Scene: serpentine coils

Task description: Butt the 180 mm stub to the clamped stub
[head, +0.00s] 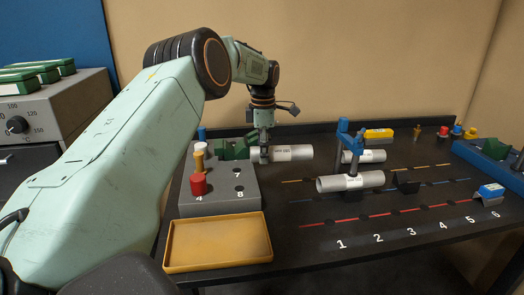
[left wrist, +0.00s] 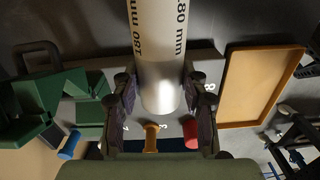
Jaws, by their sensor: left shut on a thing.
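The 180 mm stub is a pale grey tube with a white label; it shows in the head view (head: 302,153) and in the left wrist view (left wrist: 158,72), where the label reads 180 mm. My left gripper (head: 264,154) is shut on the stub near its left end, one finger on each side in the left wrist view (left wrist: 160,108). The stub lies level by the grey block. My right gripper is not seen.
An empty yellow tray (head: 218,264) lies in front. Black V-supports (head: 405,184) and a blue block (head: 490,192) stand along the lines. The front right table is clear.

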